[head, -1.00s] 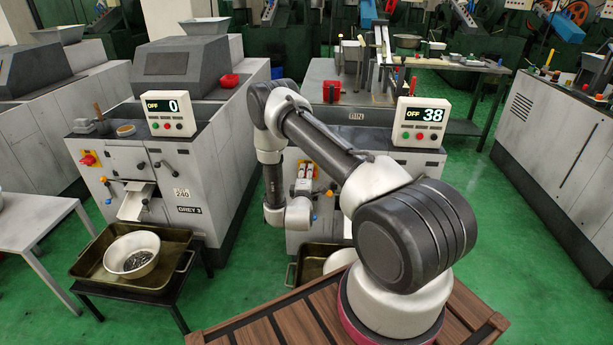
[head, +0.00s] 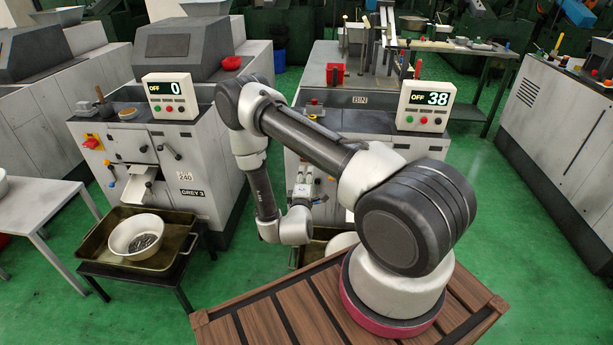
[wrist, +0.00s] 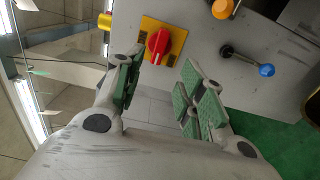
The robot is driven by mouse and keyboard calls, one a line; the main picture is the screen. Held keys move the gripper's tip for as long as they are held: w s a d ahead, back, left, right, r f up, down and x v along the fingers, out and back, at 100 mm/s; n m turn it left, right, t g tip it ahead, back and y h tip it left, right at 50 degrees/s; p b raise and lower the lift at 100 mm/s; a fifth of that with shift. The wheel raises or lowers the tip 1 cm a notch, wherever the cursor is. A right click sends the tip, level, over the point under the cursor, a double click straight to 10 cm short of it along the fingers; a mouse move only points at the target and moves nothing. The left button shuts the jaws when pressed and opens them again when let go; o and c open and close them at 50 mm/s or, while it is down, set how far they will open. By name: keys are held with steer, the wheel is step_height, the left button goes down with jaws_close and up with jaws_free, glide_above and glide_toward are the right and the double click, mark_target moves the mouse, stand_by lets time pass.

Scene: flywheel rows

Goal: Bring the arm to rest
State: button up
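My arm (head: 310,140) rises from the wooden deck and bends down at the far end. My gripper (wrist: 160,90) shows in the wrist view with its green-padded fingers spread apart and nothing between them. In the wrist view a red rotary switch (wrist: 158,44) on a yellow plate lies beyond the gap between the fingers, apart from them. In the head view the wrist hangs in front of the right machine (head: 345,125), and the gripper is small there and partly hard to make out.
The left machine (head: 150,160) has a display reading OFF 0; the right one's display (head: 425,107) reads OFF 38. A tray (head: 90,250) holding a white bowl (head: 134,228) of small metal parts stands on a black stand. A blue-tipped lever (wrist: 265,70) is near the gripper. Green floor is clear at right.

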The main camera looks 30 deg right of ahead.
stand_by(0.3)
steer(key=s+a+f+m+g+y, duration=0.1)
steer(key=s+f+m+g+y, duration=0.15)
steer(key=f, duration=0.35)
steer(key=s+f+m+g+y, duration=0.1)
steer(key=s+f+m+g, duration=0.1)
steer(key=f+g, duration=0.35)
steer(key=s+a+m+g+y, duration=0.4)
steer(key=s+a+y, duration=0.1)
steer(key=a, duration=0.3)
steer(key=s+a+r+m+g+y, duration=0.15)
steer(key=s+r, duration=0.25)
steer(key=r, duration=0.7)
steer(key=s+a+r+g+y, duration=0.1)
steer(key=s+r+g, duration=0.2)
steer(key=r, duration=0.8)
steer(key=s+d+r+t, duration=0.2)
steer(key=s+r, duration=0.2)
steer(key=r, duration=0.6)
steer(key=s+d+r+m+t, duration=0.1)
steer(key=s+d+r+t, duration=0.1)
steer(key=s+r, duration=0.3)
steer(key=s+d+r+t+h, duration=0.1)
steer(key=s+d+r, duration=0.3)
steer(key=r, duration=1)
steer(key=shift+s+r+t, duration=0.35)
steer(key=shift+s+t, duration=0.1)
steer(key=shift+s, duration=0.3)
